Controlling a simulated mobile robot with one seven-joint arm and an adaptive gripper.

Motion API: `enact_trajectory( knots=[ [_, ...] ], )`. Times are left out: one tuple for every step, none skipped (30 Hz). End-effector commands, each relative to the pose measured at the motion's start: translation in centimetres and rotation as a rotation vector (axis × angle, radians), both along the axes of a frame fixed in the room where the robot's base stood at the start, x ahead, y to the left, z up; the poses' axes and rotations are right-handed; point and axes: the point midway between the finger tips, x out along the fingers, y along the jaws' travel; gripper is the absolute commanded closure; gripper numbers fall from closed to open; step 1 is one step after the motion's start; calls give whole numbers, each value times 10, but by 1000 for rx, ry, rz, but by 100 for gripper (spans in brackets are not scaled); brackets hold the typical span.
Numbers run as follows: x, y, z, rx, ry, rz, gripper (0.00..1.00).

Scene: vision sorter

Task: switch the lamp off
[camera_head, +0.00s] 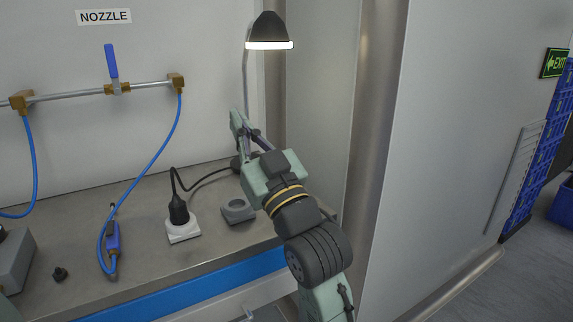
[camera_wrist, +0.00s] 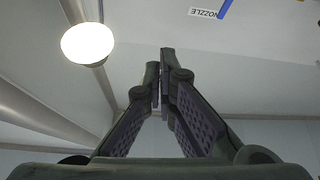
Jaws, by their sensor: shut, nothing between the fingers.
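The lamp (camera_head: 270,32) has a dark shade, and its underside glows white. It stands on a thin pole at the back of the bench; in the wrist view its bright disc (camera_wrist: 87,43) shows at the upper left. My gripper (camera_head: 236,118) is shut and empty, beside the lamp's pole and below the shade. I cannot tell whether it touches the pole. In the wrist view the fingers (camera_wrist: 160,75) meet with nothing between them. A black plug (camera_head: 178,211) sits upright in a white socket block (camera_head: 183,231), its cable running toward the lamp's base, which my gripper and arm partly hide.
A grey block with a recess (camera_head: 238,210) stands right of the socket. A pipe with a blue valve handle (camera_head: 111,61) crosses the wall. A wall panel stands at the right.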

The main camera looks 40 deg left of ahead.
Motion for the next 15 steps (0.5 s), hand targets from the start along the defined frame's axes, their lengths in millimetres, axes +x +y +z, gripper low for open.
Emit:
enact_trajectory(
  knots=[
    [36,-8,-11,-106,68,-30,100],
    [51,-12,-24,-170,108,-38,100],
    [69,-19,-40,-247,159,-43,100],
    [80,-25,-51,-299,194,-46,100],
    [90,-32,-62,-347,227,-49,100],
    [99,-41,-75,-402,265,-48,100],
    [104,-47,-83,-437,289,-48,100],
    [109,-53,-90,-468,309,-46,100],
    [112,-59,-98,-500,331,-43,100],
    [115,-63,-102,-519,343,-42,100],
    [116,-65,-106,-533,353,-40,100],
    [117,-68,-109,-546,360,-39,100],
    [117,-69,-110,-553,364,-38,100],
    [117,-70,-112,-556,366,-37,100],
    [117,-70,-112,-558,367,-36,100]
  ],
)
